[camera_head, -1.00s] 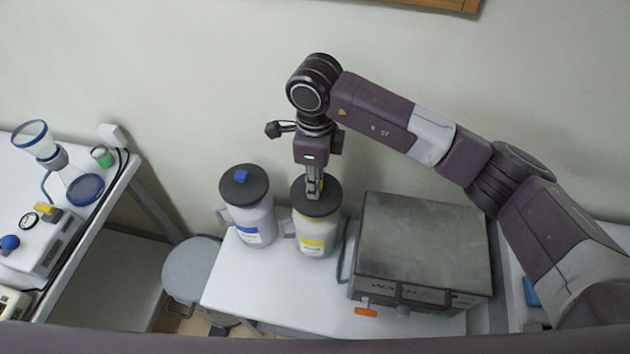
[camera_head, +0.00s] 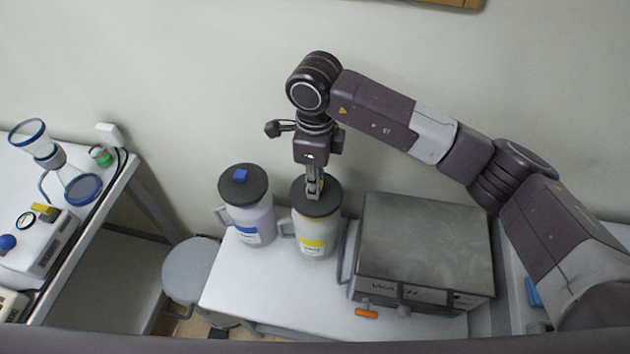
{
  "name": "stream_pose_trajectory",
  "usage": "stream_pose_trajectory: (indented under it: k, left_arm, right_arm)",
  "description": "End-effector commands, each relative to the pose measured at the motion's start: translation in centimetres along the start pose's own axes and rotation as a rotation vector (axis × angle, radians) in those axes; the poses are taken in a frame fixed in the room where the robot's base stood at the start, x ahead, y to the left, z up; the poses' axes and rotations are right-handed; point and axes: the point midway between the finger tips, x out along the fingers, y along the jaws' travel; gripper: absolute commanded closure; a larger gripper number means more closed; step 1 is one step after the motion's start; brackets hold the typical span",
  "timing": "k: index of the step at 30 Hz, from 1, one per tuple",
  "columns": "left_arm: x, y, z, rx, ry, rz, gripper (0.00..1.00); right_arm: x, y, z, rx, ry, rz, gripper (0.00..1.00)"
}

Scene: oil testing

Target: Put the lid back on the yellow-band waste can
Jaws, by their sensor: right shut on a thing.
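The yellow-band waste can (camera_head: 314,244) stands upright on the white table, left of the grey box. Its dark round lid (camera_head: 327,205) sits over the can's mouth; whether it is fully seated I cannot tell. My right gripper (camera_head: 314,194) points straight down from above and is shut on the lid's knob, which the fingers mostly hide. A small bit of yellow shows beside the fingers. My left gripper is not in view.
A blue-band can (camera_head: 254,222) with a dark lid and blue knob stands close on the left. A grey metal wash box (camera_head: 425,243) stands close on the right. A round grey stool (camera_head: 191,266) is left of the white table (camera_head: 224,288). A side bench with glassware is at the far left.

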Motion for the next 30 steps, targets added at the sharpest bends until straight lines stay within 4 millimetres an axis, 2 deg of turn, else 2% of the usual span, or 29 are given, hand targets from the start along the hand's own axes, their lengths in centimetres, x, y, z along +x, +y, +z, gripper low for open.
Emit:
stream_pose_trajectory:
  k: [29, 30]
  left_arm:
    - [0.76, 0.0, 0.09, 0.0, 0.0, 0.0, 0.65]
    - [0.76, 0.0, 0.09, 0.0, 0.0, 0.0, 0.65]
  right_arm:
    - [0.02, -0.01, 0.0, 0.0, 0.0, 0.0, 1.0]
    - [0.02, -0.02, 0.0, 0.0, 0.0, 0.0, 0.79]
